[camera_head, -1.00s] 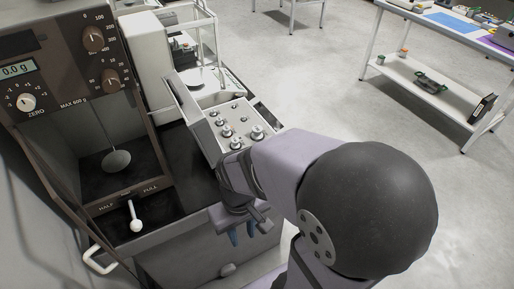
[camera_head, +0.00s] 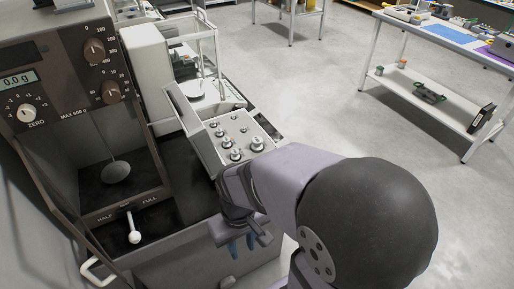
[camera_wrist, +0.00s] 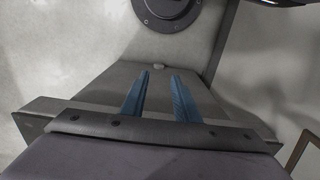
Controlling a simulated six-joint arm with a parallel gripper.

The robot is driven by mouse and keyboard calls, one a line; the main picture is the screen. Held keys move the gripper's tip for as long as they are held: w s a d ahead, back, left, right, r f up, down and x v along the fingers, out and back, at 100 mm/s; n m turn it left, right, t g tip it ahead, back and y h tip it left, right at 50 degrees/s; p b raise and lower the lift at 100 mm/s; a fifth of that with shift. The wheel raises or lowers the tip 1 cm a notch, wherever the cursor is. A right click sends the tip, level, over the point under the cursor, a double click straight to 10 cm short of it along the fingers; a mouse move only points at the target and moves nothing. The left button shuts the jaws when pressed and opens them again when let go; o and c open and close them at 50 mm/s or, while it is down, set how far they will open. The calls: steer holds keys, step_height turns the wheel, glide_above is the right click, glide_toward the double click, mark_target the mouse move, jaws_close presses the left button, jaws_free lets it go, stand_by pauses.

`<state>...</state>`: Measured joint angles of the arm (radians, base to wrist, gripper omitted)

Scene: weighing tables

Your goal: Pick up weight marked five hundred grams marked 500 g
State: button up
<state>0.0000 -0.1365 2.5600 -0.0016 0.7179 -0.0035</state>
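Several metal weights stand in an open grey box on the dark tabletop in the head view. The largest visible weight (camera_head: 257,144) is at the box's right side, with another large one (camera_head: 235,154) near its front edge. Their markings are too small to read, so I cannot tell which is the 500 g weight. My gripper (camera_head: 241,245) is in front of and below the box, with its blue fingers pointing down. In the wrist view my gripper (camera_wrist: 160,95) has its two fingers apart with nothing between them. No weight shows in the wrist view.
A brown balance (camera_head: 62,110) reading 0.0 g stands at the left, its lever (camera_head: 133,226) at the front. A white balance with a glass case (camera_head: 190,60) stands behind the box. A white-framed table (camera_head: 440,60) is at the far right, with open floor between.

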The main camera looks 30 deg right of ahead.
steer(key=o, duration=0.5)
